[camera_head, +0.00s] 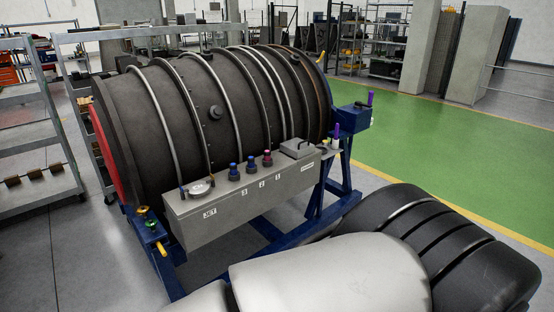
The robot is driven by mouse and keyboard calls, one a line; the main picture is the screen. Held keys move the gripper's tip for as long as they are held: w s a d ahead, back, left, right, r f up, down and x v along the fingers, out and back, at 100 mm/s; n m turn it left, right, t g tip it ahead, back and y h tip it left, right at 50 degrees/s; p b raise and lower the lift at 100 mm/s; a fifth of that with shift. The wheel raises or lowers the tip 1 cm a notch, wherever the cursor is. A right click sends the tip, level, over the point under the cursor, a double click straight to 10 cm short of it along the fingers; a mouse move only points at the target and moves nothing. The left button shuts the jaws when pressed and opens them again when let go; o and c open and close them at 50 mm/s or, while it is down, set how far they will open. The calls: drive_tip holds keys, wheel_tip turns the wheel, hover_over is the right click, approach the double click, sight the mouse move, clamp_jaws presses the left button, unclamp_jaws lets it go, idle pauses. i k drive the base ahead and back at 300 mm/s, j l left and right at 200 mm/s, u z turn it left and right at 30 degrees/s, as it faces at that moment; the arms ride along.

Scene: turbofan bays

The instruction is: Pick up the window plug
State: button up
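No part is clearly marked as the window plug, and I cannot tell which one it is. A dark round plug-like fitting (215,112) sits on the side of the black ribbed engine casing (190,95). On the grey box (240,205) in front of the casing stand two blue-topped fittings (233,171) and a red-topped fitting (267,158), in a row. A round silver piece (199,187) lies at the box's left end and a grey lidded case (297,148) at its right end. My gripper is not in view; parts of my arm fill the lower right.
The casing rests on a blue stand (330,205) whose corners carry small coloured parts. Metal shelving (35,130) stands at the left. Green floor (440,140) is open at the right. Racks and a concrete pillar (418,50) stand behind.

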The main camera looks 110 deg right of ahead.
sight(268, 152)
drive_tip(key=z, duration=3.85)
drive_tip(key=i+l+u, duration=0.15)
drive_tip(key=i, duration=0.35)
drive_tip(key=i+l+u, duration=0.15)
drive_tip(key=i, duration=0.35)
drive_tip(key=i+l+u, duration=0.15)
drive_tip(key=i, duration=0.35)
drive_tip(key=i+l+u, duration=0.15)
drive_tip(key=i, duration=0.3)
drive_tip(key=i+l+u, duration=0.15)
drive_tip(key=i+l, duration=0.3)
